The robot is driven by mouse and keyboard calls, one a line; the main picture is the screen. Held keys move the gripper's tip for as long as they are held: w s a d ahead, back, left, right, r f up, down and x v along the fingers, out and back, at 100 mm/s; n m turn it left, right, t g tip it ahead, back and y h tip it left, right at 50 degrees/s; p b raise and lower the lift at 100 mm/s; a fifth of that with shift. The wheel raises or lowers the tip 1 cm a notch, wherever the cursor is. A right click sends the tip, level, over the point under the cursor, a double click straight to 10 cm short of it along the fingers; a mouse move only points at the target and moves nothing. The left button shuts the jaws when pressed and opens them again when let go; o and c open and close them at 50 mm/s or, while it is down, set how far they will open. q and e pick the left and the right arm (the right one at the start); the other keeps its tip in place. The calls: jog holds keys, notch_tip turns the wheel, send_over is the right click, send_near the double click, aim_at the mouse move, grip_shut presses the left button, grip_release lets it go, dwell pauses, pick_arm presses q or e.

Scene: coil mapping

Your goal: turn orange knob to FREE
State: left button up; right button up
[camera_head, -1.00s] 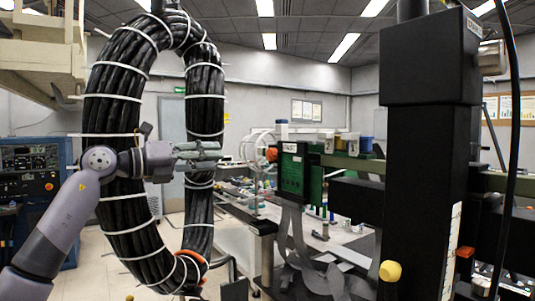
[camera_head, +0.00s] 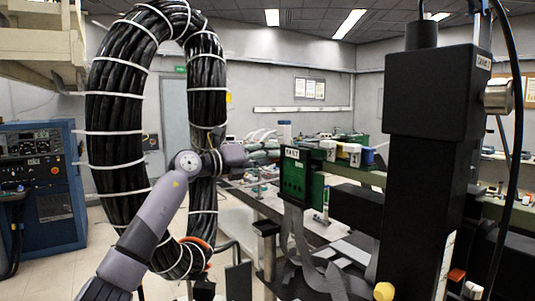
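My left gripper (camera_head: 240,155) is in front of the black cable coil, left of the green box (camera_head: 295,172) with a white label. Its fingers point away and blend with the clutter behind, so whether it is open or shut is unclear. No orange knob shows clearly at the box. A small orange part (camera_head: 456,275) is visible at the lower right, beside the black column. I cannot tell whether it is the knob, and no FREE mark is readable. My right gripper is not in view.
The large black cable coil (camera_head: 118,110) with white ties stands at the left. A black column (camera_head: 425,170) fills the right, with a yellow knob (camera_head: 384,291) at its foot. A blue control cabinet (camera_head: 50,205) stands at far left. Grey straps (camera_head: 300,235) hang below the green box.

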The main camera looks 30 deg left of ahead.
pick_arm(q)
jog(key=shift+c, duration=0.5)
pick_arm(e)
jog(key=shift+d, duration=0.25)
pick_arm(q)
grip_shut()
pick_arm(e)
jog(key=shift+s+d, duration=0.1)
pick_arm(q)
jog(key=shift+m, duration=0.3)
jog(key=shift+m+b, duration=0.7)
jog(key=shift+m, duration=8)
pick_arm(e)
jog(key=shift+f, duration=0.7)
